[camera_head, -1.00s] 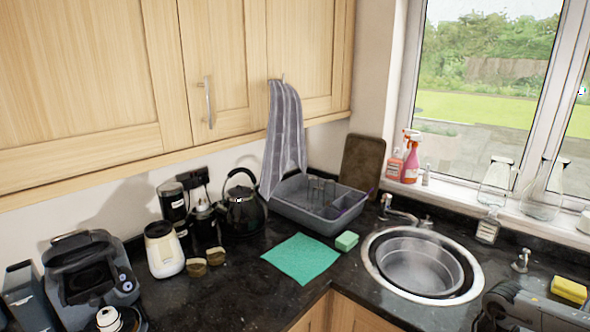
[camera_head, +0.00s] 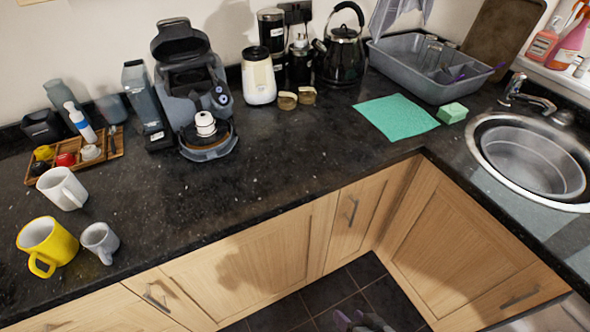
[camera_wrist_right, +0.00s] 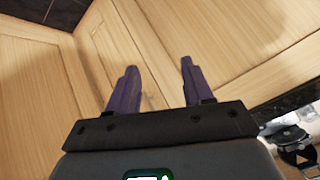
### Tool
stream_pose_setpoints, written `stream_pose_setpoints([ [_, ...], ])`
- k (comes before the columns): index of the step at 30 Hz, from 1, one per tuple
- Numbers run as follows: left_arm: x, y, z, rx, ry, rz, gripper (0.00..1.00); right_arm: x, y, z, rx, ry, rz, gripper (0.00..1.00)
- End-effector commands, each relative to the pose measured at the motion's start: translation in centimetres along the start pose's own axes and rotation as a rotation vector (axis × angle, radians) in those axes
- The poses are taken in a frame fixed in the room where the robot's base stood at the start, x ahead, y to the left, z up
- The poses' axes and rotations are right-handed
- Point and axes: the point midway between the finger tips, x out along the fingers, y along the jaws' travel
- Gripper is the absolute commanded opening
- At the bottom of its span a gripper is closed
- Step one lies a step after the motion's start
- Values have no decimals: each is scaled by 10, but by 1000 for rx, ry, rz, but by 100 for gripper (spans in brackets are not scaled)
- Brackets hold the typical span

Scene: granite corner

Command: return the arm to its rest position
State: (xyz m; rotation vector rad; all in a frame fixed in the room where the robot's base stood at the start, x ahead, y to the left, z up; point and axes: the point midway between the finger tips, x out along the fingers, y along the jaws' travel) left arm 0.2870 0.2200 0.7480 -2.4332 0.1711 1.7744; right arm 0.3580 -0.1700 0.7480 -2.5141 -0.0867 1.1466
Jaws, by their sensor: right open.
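My right gripper (camera_head: 358,322) shows at the bottom edge of the head view, low in front of the cabinets, over the dark floor tiles. Only its purple finger ends and a little grey body are seen there. In the right wrist view the two purple fingers (camera_wrist_right: 158,85) stand apart with nothing between them, facing light wood cabinet fronts (camera_wrist_right: 235,40). The rest of my right arm is outside the head view. My left gripper is not in view.
The black granite counter (camera_head: 270,180) runs above the cabinets. A yellow mug (camera_head: 45,243), a white mug (camera_head: 62,188) and a grey cup (camera_head: 100,240) stand near its front left. The coffee machine (camera_head: 190,85) is behind. The sink (camera_head: 530,158) is at right.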

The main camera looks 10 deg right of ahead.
Motion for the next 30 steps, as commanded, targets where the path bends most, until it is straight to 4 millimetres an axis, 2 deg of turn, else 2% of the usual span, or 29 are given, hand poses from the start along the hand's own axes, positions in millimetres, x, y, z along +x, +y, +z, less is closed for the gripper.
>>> stream_pose_setpoints([
  [2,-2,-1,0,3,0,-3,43,-17,5,-4,-45,-46,73,51],
  [5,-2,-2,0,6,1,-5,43,-35,21,2,-137,-142,158,51],
  [9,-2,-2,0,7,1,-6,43,-54,44,25,-280,-334,230,51],
  [12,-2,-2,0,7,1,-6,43,-60,50,38,-442,-432,219,51],
  [13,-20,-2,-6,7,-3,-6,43,-74,42,25,-436,-426,219,51],
  [20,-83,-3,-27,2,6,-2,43,-119,19,-13,-431,-424,221,51],
  [30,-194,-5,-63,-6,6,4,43,-203,-23,-83,-431,-424,221,51],
])
